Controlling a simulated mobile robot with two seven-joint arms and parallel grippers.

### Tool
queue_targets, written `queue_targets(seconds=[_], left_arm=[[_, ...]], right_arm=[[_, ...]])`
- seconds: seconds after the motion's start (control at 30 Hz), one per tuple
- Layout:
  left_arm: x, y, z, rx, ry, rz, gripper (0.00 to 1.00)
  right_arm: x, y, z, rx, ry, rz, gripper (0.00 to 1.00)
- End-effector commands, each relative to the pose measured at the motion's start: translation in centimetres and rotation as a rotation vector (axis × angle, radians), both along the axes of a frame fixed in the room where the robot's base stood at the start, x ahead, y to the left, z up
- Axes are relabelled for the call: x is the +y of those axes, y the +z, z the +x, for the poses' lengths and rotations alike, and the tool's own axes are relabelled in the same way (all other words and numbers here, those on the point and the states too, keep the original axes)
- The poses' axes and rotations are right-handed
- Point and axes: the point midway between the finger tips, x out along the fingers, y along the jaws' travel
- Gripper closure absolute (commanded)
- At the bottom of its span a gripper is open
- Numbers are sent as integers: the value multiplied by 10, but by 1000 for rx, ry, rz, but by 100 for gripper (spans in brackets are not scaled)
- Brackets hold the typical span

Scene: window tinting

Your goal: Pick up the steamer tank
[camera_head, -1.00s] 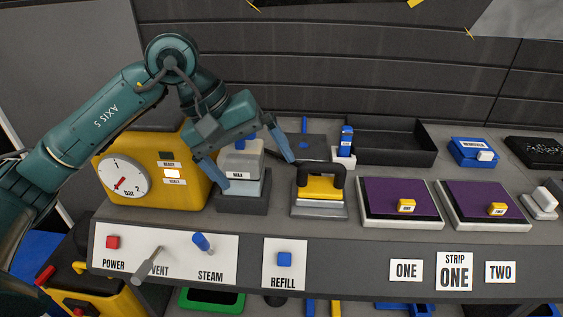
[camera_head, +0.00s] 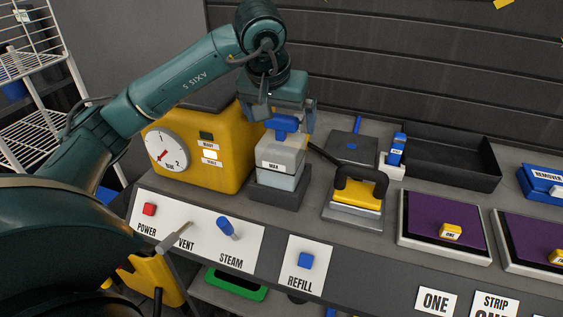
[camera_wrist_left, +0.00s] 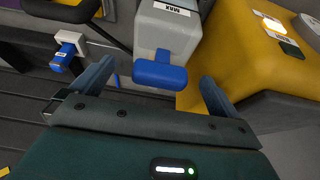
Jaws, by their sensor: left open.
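The steamer tank (camera_head: 281,158) is a grey, translucent box with a MAX label and a blue handle (camera_head: 286,124) on top. It stands upright in a dark base (camera_head: 278,192), right of the yellow steamer (camera_head: 205,150). My left gripper (camera_head: 287,125) is open above the tank, its fingers on either side of the blue handle. In the left wrist view the handle (camera_wrist_left: 160,75) lies between the open fingers, with a gap on both sides. The tank body (camera_wrist_left: 168,28) shows beyond it. My right gripper is not in view.
A black-handled yellow iron-like tool (camera_head: 357,195) stands close right of the tank. A blue-capped bottle (camera_head: 397,150), a black tray (camera_head: 455,160) and purple pads (camera_head: 445,215) are farther right. The front panel carries a POWER button (camera_head: 149,209) and levers.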

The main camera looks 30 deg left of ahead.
Motion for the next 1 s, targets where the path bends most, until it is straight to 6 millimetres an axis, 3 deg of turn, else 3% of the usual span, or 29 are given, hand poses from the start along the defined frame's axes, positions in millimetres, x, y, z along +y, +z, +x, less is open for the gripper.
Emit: queue_targets(seconds=[0.23, 0.4, 0.67, 1.0], left_arm=[[5, -28, 12, 7, 1, -1, 0], [7, -46, 19, 2, 0, 0, 0], [7, -48, 21, 0, 0, -1, 0], [7, -48, 20, 0, 0, -1, 28]], right_arm=[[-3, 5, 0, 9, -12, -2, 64], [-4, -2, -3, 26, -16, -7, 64], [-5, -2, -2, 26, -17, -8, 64], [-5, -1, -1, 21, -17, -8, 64]])
